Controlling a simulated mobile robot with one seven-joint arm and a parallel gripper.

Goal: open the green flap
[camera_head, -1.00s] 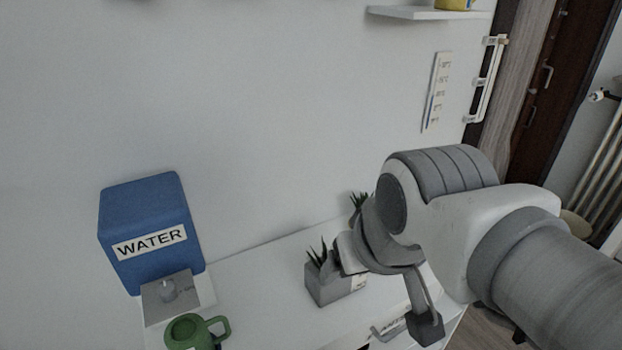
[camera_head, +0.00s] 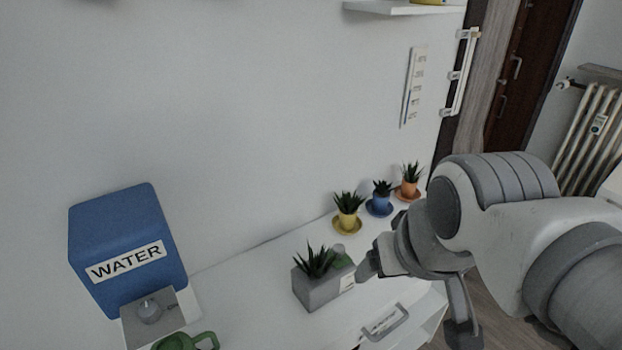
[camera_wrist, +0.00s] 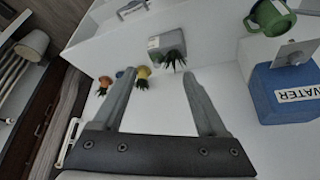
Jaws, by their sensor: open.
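I cannot make out a green flap for certain in either view. A small green patch (camera_head: 338,258) shows at the right end of the grey planter (camera_head: 318,290) in the head view, too small to identify. My gripper (camera_wrist: 160,73) is open and empty in the wrist view, its two long fingers spread apart. That view is upside down, and the grey planter (camera_wrist: 167,43) shows beyond the fingertips. In the head view my arm comes in from the right, with the gripper just right of the planter; whether they touch is unclear.
A blue WATER box (camera_head: 125,245) and a green mug (camera_head: 185,341) are at the left. Yellow (camera_head: 347,221), blue (camera_head: 379,203) and orange (camera_head: 408,189) plant pots stand by the wall. A handle (camera_head: 385,323) is on the white desk (camera_head: 255,300). The desk's left-middle is clear.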

